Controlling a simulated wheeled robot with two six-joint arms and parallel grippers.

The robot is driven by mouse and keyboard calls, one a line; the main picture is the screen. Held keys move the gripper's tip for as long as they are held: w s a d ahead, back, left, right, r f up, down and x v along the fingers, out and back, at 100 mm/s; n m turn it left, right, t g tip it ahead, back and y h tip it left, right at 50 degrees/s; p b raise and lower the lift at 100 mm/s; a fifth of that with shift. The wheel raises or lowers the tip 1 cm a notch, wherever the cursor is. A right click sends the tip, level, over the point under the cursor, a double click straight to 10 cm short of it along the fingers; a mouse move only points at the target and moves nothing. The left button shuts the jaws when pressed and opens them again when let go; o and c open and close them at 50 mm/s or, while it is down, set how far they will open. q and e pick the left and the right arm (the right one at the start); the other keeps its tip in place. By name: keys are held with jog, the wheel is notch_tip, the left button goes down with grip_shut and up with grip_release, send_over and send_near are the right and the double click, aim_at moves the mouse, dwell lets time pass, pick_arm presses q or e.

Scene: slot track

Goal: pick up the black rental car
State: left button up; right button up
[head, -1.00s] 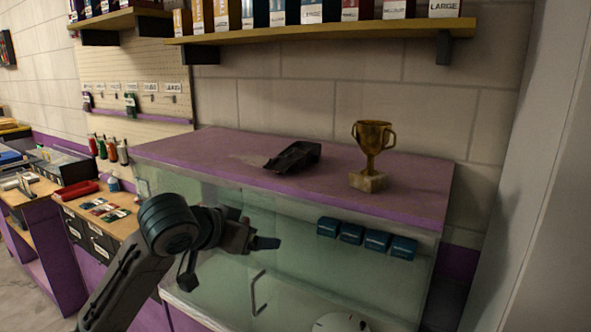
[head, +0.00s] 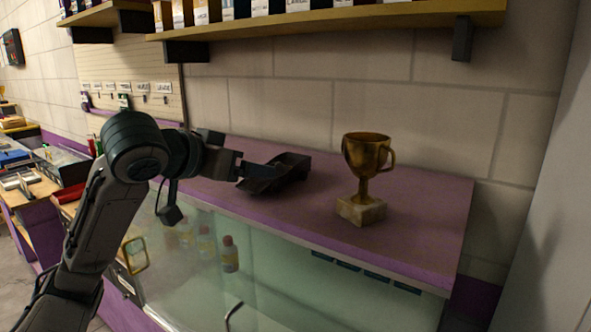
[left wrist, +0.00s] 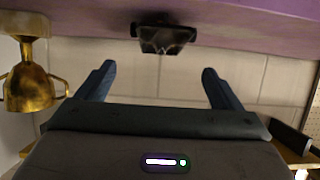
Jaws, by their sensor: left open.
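The black rental car (head: 291,170) sits on the purple top of the glass display counter, left of the golden trophy. It is a low dark wedge shape. My left gripper (head: 262,172) reaches in from the left at about the car's height and overlaps its left end in the head view. In the left wrist view, which looks upside down, the car (left wrist: 165,38) lies beyond the two open fingers (left wrist: 160,78), roughly centred between them. Nothing is between the fingers. I cannot tell whether a finger touches the car. My right gripper is not in view.
The golden trophy (head: 366,165) on a stone base stands right of the car; it also shows in the left wrist view (left wrist: 30,85). A shelf of boxes (head: 330,20) hangs on the wall above. The purple counter top (head: 425,205) is bare at the right.

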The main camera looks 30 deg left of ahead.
aim_at(271, 164)
pick_arm(q)
jog(key=shift+w, duration=0.5)
jog(key=shift+w+d+p, duration=0.1)
jog(key=shift+w+p, duration=0.2)
jog(key=shift+w, duration=0.05)
jog(key=p+x, duration=0.1)
jog(key=x, duration=0.1)
jog(key=shift+w+f+p, duration=0.2)
jog(key=shift+w+p, duration=0.1)
jog(key=shift+p, duration=0.05)
jog(key=shift+w+f, duration=0.2)
jog(key=shift+w, duration=0.1)
jog(key=shift+w+f, duration=0.1)
jog(key=shift+w, duration=0.3)
jog(key=p+x, duration=0.3)
jog(key=shift+w+f, duration=0.15)
jog(key=shift+w, duration=0.2)
jog(key=shift+w+f+p, duration=0.15)
jog(key=shift+w+p, duration=0.1)
jog(key=shift+p, duration=0.05)
jog(key=shift+w+f, duration=0.15)
jog(key=c, duration=1)
jog(key=shift+c, duration=0.9)
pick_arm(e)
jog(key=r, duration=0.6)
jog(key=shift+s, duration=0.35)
